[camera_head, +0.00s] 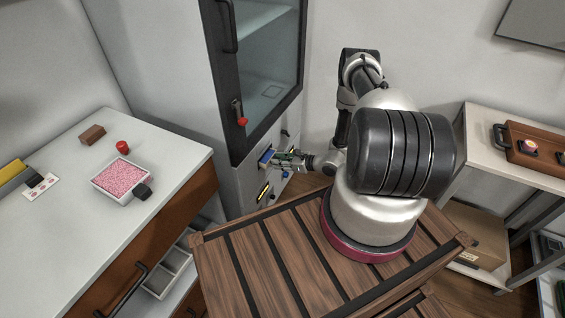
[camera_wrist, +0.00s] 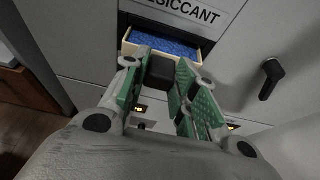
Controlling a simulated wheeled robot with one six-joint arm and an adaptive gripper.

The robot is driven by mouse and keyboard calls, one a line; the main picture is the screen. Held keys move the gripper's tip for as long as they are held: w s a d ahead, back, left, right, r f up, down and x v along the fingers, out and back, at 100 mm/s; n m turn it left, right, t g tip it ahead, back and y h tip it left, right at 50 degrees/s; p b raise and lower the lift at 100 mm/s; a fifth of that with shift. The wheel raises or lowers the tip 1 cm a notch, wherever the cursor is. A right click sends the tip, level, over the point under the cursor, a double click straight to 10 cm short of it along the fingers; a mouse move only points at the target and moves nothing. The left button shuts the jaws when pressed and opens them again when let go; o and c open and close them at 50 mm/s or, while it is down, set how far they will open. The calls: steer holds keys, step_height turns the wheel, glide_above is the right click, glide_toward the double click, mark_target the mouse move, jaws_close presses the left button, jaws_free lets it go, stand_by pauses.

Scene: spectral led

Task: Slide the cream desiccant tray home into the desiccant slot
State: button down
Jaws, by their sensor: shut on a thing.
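The cream tray (camera_wrist: 204,44), filled with blue beads, sits partly inside the desiccant slot (camera_wrist: 160,13), under the DESICCANT label. Its front part sticks out of the cabinet face. My gripper (camera_wrist: 160,76) is shut on the tray's black handle (camera_wrist: 160,66), with a green-padded finger on each side. In the head view, the blue-filled tray (camera_head: 266,157) shows small at the cabinet front, with my gripper (camera_head: 290,159) at its handle. The tray's rear is hidden inside the slot.
A second pale tray (camera_head: 97,183) with pink beads and a dark handle lies on the left counter, near a red cap (camera_head: 122,147) and a brown block (camera_head: 92,134). A black latch handle (camera_wrist: 271,79) stands out from the cabinet face right of the slot.

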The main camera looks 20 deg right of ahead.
steer(key=shift+w+a, duration=0.8)
steer(key=shift+w, duration=0.25)
steer(key=c, duration=1.1)
jaws_free()
steer(key=shift+o, duration=0.2)
steer(key=shift+s, duration=0.1)
steer(key=v, duration=1.2)
